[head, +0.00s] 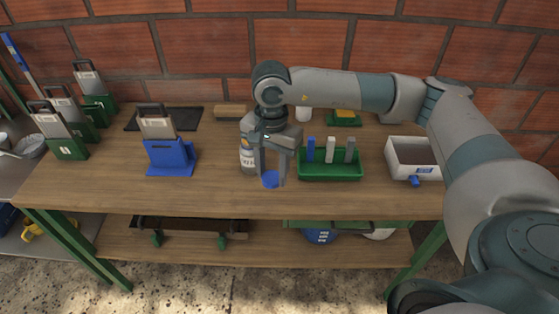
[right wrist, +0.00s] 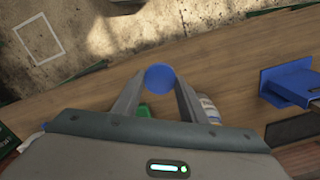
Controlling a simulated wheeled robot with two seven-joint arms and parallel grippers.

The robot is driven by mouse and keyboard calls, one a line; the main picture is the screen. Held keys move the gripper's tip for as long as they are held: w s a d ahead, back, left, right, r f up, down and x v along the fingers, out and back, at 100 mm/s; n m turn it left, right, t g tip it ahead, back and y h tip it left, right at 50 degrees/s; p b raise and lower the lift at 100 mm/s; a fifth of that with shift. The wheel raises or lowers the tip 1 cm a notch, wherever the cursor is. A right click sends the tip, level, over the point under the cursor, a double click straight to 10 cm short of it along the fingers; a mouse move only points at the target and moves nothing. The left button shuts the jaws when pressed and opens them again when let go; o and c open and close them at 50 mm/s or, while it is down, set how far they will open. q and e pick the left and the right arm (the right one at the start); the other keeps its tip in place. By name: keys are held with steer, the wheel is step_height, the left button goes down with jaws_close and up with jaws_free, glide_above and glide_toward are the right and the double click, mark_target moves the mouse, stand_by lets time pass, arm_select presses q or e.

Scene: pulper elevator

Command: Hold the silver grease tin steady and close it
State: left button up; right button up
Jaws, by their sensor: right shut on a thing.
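My right gripper (head: 271,182) is over the front middle of the table, pointing down. It is shut on a blue round piece (head: 271,178) that looks like a lid. In the right wrist view the blue piece (right wrist: 159,77) sits between the two fingertips. A greyish container with a white label (head: 247,159) stands upright just left of and behind the gripper, partly hidden by it. I cannot tell for sure whether this is the silver grease tin. Its side also shows in the right wrist view (right wrist: 209,108), beside a finger. My left gripper is not in view.
A green tray (head: 330,177) with upright blue, white and grey pieces stands close right of the gripper. A white bin (head: 414,172) is further right. A blue holder (head: 172,160) stands left. The table's front edge is near; the front strip of wood is clear.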

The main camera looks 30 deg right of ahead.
steer(key=s+a+n+b, duration=0.1)
steer(key=s+a+n, duration=0.4)
steer(key=n, duration=0.6)
steer(key=shift+s+r+n, duration=0.3)
steer(key=shift+s+r, duration=0.15)
steer(key=shift+s, duration=0.4)
